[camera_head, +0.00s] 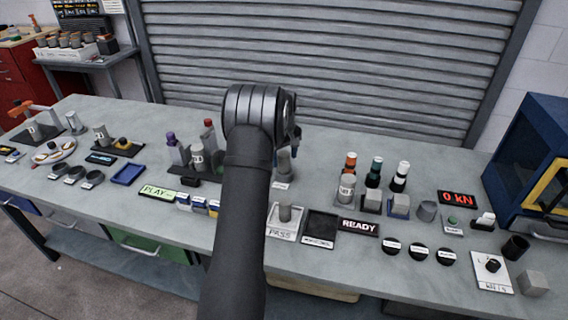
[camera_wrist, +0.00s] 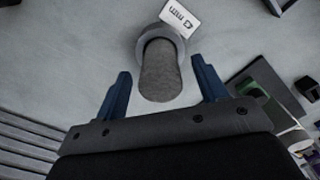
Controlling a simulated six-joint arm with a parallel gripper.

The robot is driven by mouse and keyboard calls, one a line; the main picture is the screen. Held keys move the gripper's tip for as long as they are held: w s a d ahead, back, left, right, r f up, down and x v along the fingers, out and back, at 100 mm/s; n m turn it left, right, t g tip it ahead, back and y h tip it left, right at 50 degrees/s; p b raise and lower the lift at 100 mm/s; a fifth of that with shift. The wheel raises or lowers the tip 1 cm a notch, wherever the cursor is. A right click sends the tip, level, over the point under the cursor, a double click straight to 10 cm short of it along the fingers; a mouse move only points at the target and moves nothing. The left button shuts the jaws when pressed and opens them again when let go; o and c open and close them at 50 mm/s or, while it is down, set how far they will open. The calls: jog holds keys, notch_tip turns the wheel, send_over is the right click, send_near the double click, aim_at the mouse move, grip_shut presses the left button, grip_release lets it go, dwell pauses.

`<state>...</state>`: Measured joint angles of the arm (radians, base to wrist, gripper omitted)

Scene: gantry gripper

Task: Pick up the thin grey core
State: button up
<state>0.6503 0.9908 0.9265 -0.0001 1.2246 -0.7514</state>
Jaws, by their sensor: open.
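A thin grey core (camera_wrist: 160,72) stands upright in a round grey holder (camera_wrist: 174,36), beside a white label ending in "mm" (camera_wrist: 180,15). In the head view this core (camera_head: 284,163) stands just below my gripper. My gripper (camera_wrist: 160,68) is open, with one blue finger on each side of the core in the wrist view. I cannot tell how far down the fingers reach along it; no contact shows. In the head view my arm hides much of the gripper.
Left of my arm stand grey cylinders on a dark block (camera_head: 180,152). To the right are bottles with coloured caps (camera_head: 375,170), grey cubes and a READY sign (camera_head: 359,227). A blue machine (camera_head: 535,130) stands at the far right. The bench behind my gripper is fairly clear.

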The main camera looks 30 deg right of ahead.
jog(key=shift+w, duration=0.2)
jog(key=w+a+t, duration=0.2)
jog(key=w+a, duration=0.1)
jog(key=w+a+f+t, duration=0.1)
jog(key=w+a+t, duration=0.1)
jog(key=shift+w+h, duration=0.15)
jog(key=shift+h, duration=0.25)
jog(key=w+a+r+m+t+h, duration=0.1)
jog(key=w+a+m+t+h, duration=0.1)
jog(key=a+m+t, duration=0.3)
jog(key=m+g+h, duration=0.3)
jog(key=m+h, duration=0.6)
send_near(286, 160)
jog(key=x, duration=0.5)
jog(key=a+f+x, duration=0.1)
jog(key=x, duration=0.2)
jog(key=shift+w+d+f, duration=0.1)
jog(key=shift+w+d, duration=0.2)
jog(key=shift+w, duration=0.2)
jog(key=shift+w+a+x, duration=0.1)
jog(key=shift+w+x, duration=0.05)
jog(key=shift+x, duration=1.2)
jog(key=shift+w+a+x, duration=0.1)
jog(key=shift+w+x, duration=0.1)
jog(key=shift+x, duration=1.15)
